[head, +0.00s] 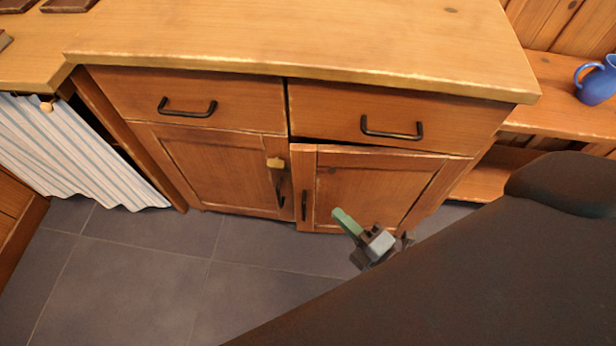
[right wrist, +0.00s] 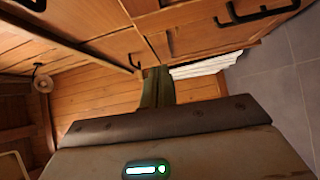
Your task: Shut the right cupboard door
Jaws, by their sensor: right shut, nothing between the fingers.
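The right cupboard door (head: 375,190) is a brown wooden panel with a dark upright handle near its left edge. It stands slightly ajar: its left edge juts out past the left cupboard door (head: 215,170), and a dark gap shows along its top. The left door looks closed. My right gripper (head: 340,214) is shut and empty, its green fingers in front of the lower part of the right door; I cannot tell whether they touch it. The shut fingers also show in the right wrist view (right wrist: 157,85). My left gripper is out of view.
Two drawers with dark handles, left (head: 188,100) and right (head: 390,120), sit above the doors under the wooden countertop (head: 300,35). A striped curtain (head: 75,150) hangs at left. A blue jug (head: 597,82) stands on the right shelf. The tiled floor (head: 150,270) in front is clear.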

